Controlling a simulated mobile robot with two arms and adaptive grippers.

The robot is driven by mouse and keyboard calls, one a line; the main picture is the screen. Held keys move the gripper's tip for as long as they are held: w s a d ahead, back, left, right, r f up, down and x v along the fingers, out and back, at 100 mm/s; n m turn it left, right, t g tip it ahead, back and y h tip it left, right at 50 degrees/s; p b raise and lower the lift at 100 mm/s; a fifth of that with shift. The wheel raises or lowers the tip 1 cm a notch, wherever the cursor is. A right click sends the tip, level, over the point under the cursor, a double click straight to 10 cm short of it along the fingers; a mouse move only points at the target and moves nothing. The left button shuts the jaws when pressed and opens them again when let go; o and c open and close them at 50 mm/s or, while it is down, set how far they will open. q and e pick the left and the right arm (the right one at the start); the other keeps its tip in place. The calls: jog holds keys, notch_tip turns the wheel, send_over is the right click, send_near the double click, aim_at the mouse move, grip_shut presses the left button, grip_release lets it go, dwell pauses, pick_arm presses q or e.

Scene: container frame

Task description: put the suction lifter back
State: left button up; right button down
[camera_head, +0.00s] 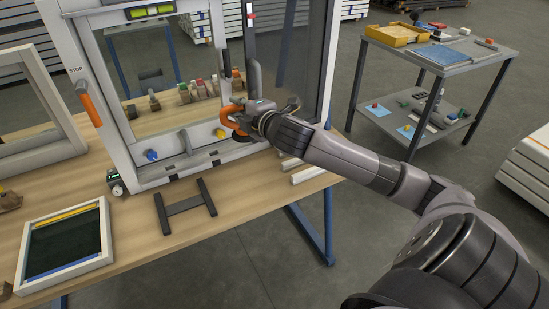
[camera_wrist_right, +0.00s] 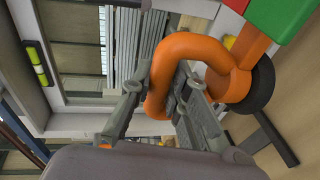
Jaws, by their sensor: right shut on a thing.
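The orange suction lifter (camera_head: 232,112) is at the lower part of the upright framed window unit (camera_head: 328,70). In the right wrist view its curved orange handle (camera_wrist_right: 158,75) passes between the fingers of my right gripper (camera_wrist_right: 185,92), and a black round cup (camera_wrist_right: 262,85) shows at its end. My right gripper (camera_head: 262,112) is shut on the handle. I cannot tell whether the cup touches the frame. A dark H-shaped stand (camera_head: 186,207) lies empty on the wooden table in front of the unit. My left gripper is out of view.
A white-framed tray (camera_head: 103,240) with a dark inside lies at the table's front left. Another frame (camera_head: 75,130) stands at the left. Small coloured items (camera_head: 200,88) show behind the opening. A grey shelf cart (camera_head: 455,65) stands at the back right.

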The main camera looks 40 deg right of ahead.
aim_at(240, 135)
jog(key=shift+d+f, duration=0.1)
jog(key=shift+f, duration=0.25)
jog(key=f, duration=0.8)
jog(key=shift+w+a, duration=0.1)
jog(key=shift+a, duration=0.25)
notch_tip(240, 135, down, 11)
jog(key=shift+d+f+b, duration=0.1)
jog(key=shift+d+b, duration=0.05)
jog(key=shift+b, duration=0.55)
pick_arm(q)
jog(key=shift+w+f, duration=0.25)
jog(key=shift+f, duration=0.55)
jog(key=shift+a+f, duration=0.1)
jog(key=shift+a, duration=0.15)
pick_arm(e)
jog(key=c, duration=1.5)
grip_release()
jog(key=shift+f, duration=0.15)
jog(key=shift+c, duration=0.2)
